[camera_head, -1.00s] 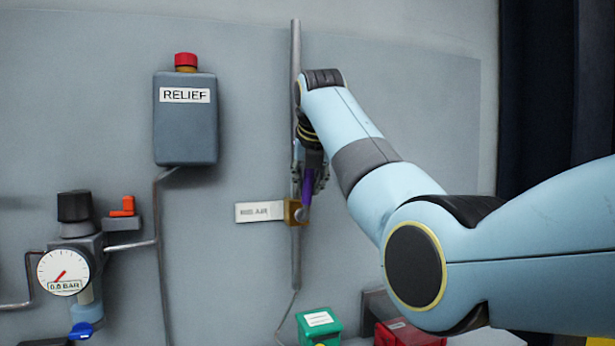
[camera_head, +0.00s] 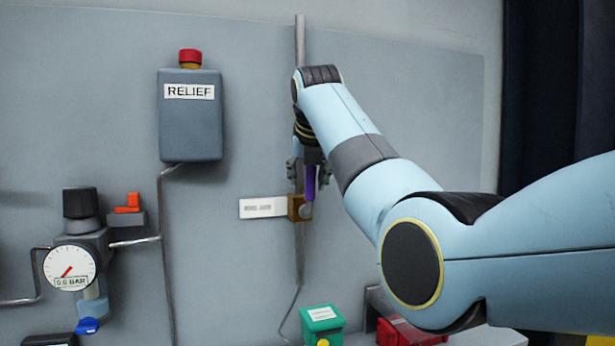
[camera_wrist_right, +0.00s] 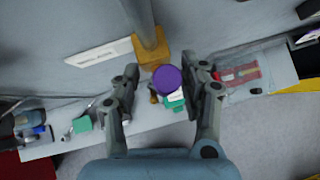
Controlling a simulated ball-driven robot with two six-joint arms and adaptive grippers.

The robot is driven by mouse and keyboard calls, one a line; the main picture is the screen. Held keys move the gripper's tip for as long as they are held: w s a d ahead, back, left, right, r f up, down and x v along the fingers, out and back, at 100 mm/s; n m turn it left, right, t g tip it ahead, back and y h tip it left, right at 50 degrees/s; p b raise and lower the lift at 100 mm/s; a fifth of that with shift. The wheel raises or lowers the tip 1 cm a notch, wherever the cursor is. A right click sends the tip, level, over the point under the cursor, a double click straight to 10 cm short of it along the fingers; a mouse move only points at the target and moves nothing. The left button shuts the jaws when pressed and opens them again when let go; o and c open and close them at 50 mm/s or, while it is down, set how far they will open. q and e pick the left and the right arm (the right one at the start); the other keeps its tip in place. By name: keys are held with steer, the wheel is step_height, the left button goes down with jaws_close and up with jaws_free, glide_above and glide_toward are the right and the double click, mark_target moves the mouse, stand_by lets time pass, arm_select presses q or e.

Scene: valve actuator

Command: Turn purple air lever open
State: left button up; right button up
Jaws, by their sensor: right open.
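The purple lever (camera_head: 310,182) points up from a brass valve block (camera_head: 297,208) on the vertical pipe. My right gripper (camera_head: 308,178) is over the lever from above, with its fingers on either side of it. In the right wrist view, the lever's round purple end (camera_wrist_right: 167,80) sits between the two open fingers, nearer the right one, and the brass block (camera_wrist_right: 166,52) is beyond it. I cannot tell whether a finger touches the lever. My left gripper is not in view.
A white label (camera_head: 262,207) is left of the valve. A grey RELIEF box (camera_head: 190,125) with a red cap hangs further left, above a pressure gauge (camera_head: 70,268). A green box (camera_head: 321,322) and a red box (camera_head: 405,332) are below. The panel around the lever is clear.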

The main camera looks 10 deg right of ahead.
steer(key=shift+d, duration=0.1)
steer(key=v, duration=1.2)
